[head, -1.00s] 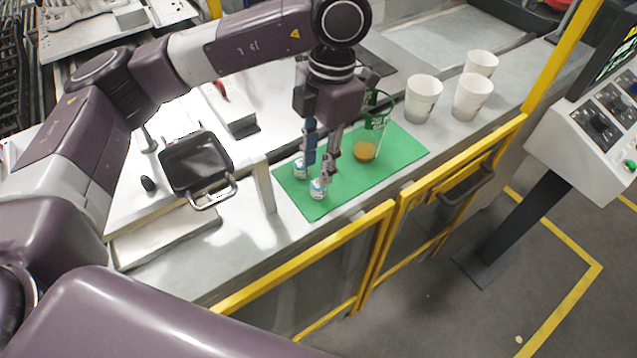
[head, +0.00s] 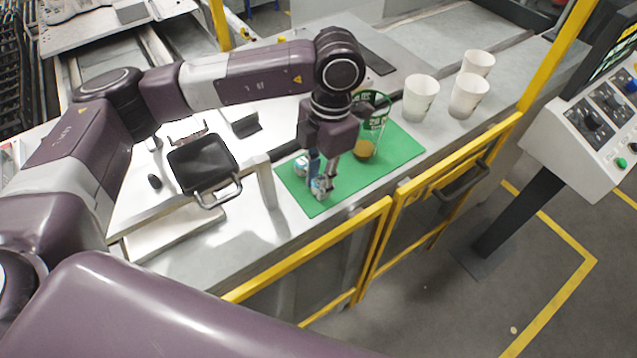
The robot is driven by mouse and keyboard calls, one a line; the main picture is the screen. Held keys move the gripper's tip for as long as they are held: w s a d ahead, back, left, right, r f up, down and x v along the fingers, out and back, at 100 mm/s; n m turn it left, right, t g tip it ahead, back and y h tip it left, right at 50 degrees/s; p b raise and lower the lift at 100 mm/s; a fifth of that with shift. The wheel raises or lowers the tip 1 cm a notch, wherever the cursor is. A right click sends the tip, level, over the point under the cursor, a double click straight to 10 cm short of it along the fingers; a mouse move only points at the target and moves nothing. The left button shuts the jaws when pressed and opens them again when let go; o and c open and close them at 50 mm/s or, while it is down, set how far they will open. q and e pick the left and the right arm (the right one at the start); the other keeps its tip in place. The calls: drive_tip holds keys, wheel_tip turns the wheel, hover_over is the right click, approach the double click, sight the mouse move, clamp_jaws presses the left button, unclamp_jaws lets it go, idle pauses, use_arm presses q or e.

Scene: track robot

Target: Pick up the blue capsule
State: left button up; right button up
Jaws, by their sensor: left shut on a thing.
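Two small white-and-blue capsules are on the green mat (head: 398,150). The far capsule (head: 301,166) stands near the mat's left edge, partly behind a finger. The near capsule (head: 318,188) is at the fingertips of my left gripper (head: 322,184), which reaches down from above. The left gripper is shut on this near capsule, low over the mat; I cannot tell whether the capsule still touches the mat. The fingers hide part of it. My right gripper is not in view.
A clear green-printed glass (head: 376,118) with amber contents stands on the mat, close behind the gripper. Several white cups (head: 420,98) stand at the back right. A black square pan (head: 201,163) is on the left. A yellow rail (head: 300,255) runs along the front.

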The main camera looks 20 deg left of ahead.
use_arm(q)
wheel_tip(320, 180, up, 20)
drive_tip(key=b, duration=0.3)
idle(0.3)
idle(0.9)
